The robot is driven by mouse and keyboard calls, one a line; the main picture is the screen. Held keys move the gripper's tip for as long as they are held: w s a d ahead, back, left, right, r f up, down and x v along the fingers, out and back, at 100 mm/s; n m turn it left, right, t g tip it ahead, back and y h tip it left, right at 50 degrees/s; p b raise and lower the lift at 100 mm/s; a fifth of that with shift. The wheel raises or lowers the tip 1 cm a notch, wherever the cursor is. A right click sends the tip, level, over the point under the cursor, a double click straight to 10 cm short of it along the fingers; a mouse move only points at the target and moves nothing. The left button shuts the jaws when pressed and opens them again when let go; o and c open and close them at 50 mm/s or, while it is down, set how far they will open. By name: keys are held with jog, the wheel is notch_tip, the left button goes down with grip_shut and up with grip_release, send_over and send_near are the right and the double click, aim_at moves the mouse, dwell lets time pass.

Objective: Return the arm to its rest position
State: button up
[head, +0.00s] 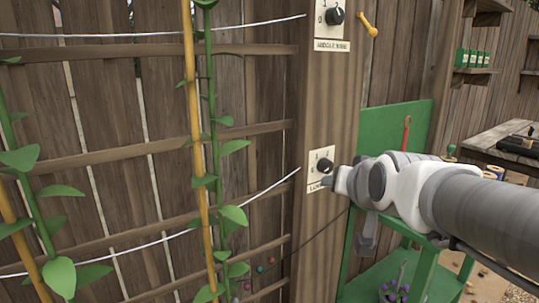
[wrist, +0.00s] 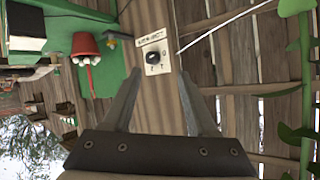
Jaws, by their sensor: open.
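My arm reaches in from the right in the head view. My gripper (head: 350,205) is open and empty in front of the wooden post (head: 307,110), close to the lower knob. The lower black knob (head: 325,166) sits on a pale plate (head: 319,178), its label partly covered by a finger. In the wrist view the two fingers of my gripper (wrist: 160,80) stand apart, and the knob (wrist: 153,57) shows beyond and between their tips. I cannot tell how far the tips are from the plate.
Wires, canes (head: 196,150) and climbing plants (head: 232,215) fill the left. A green stand (head: 400,125) is behind my arm; a red pot (wrist: 85,45) shows in the wrist view.

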jog(key=s+f+n+g, duration=0.1)
jog(key=s+f+g, duration=0.4)
jog(key=s, duration=0.5)
jog(key=s+f+n+g, duration=0.1)
jog(key=s+f+g, duration=0.1)
jog(key=s+f, duration=0.7)
notch_tip(320, 180, up, 27)
jog(key=p, duration=2.4)
jog(key=shift+s+d+f, duration=0.2)
jog(key=shift+s+d, duration=0.1)
jog(key=shift+s, duration=0.15)
